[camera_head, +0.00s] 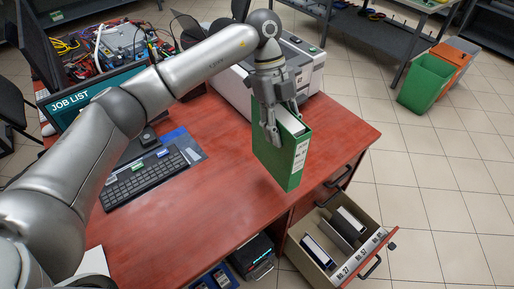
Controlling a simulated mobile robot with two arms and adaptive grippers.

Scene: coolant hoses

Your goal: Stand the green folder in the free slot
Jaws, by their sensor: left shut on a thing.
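The green folder (276,158) is upright above the red-brown desk, with a white label on its spine. My left gripper (281,125) is shut on the folder's top part, coming from above. An open drawer (319,262) juts out at the lower right of the desk. Dark and white folders (344,228) stand inside it, with numbered labels along its front. A gap seems to show between the folders, but I cannot tell its exact width. My right gripper is not in view.
The desk (226,214) has bare room below the folder. A keyboard (146,178) and a monitor (98,104) stand on the left, and a printer (305,66) stands behind the gripper. Green (425,82) and orange bins stand on the floor at upper right.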

